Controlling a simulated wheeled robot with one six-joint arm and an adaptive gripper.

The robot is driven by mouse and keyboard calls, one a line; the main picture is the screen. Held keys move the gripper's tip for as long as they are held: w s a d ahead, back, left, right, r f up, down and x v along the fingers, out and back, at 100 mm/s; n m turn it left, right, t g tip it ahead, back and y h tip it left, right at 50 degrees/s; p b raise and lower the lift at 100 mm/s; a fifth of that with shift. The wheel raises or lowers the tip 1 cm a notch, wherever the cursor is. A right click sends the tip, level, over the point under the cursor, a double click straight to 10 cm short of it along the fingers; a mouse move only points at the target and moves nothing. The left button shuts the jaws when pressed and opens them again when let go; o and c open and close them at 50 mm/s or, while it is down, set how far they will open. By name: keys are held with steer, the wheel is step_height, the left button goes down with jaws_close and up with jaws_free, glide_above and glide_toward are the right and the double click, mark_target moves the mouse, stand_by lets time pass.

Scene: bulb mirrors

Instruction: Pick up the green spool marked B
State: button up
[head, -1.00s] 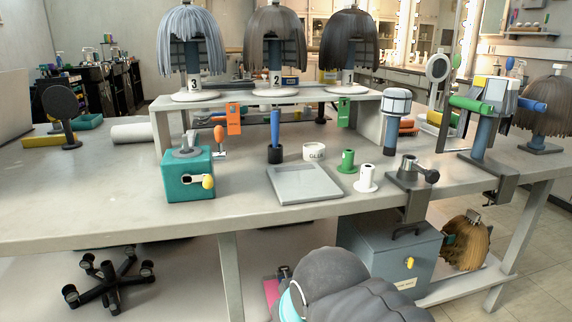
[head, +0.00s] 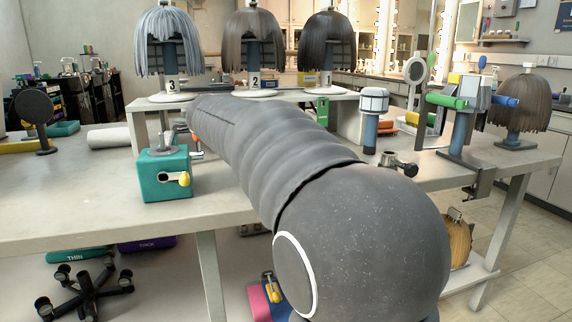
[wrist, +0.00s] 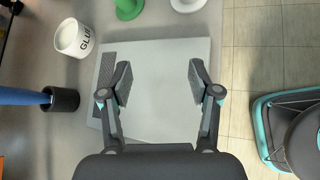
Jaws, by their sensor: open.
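The green spool (wrist: 129,9) shows at the top edge of the wrist view, partly cut off. No letter can be read on it. A white spool (wrist: 187,4) stands beside it to the right, also cut off. My gripper (wrist: 158,78) is open and empty above a flat grey plate (wrist: 165,52). The green spool lies ahead of the fingertips and a little left of their middle, apart from them. In the head view my arm hides both spools, the plate and the gripper.
A white GLUE cup (wrist: 74,38) and a dark holder with a blue stick (wrist: 62,99) stand left of the plate. The table edge runs along the right. A teal box (head: 166,174) and a blue post with a white top (head: 371,122) flank my arm.

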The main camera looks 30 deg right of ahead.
steer(key=w+d+n+h, duration=0.1)
steer(key=w, duration=0.1)
steer(key=w+d+r+n+g+h, duration=0.1)
steer(key=w+d+r, duration=0.1)
steer(key=w, duration=0.1)
steer(key=shift+w+d+r+n+h+b, duration=0.2)
steer(key=shift+w+d+n+h+b, duration=0.1)
steer(key=shift+d+n+h+b, duration=0.1)
steer(key=shift+w+d, duration=0.1)
steer(key=shift+d, duration=0.1)
steer(key=b+x, duration=0.1)
steer(key=x, duration=0.6)
steer(key=shift+d, duration=0.35)
steer(key=shift+b+x, duration=0.35)
steer(key=shift+x, duration=2.6)
steer(key=shift+r, duration=0.2)
steer(key=c, duration=1.1)
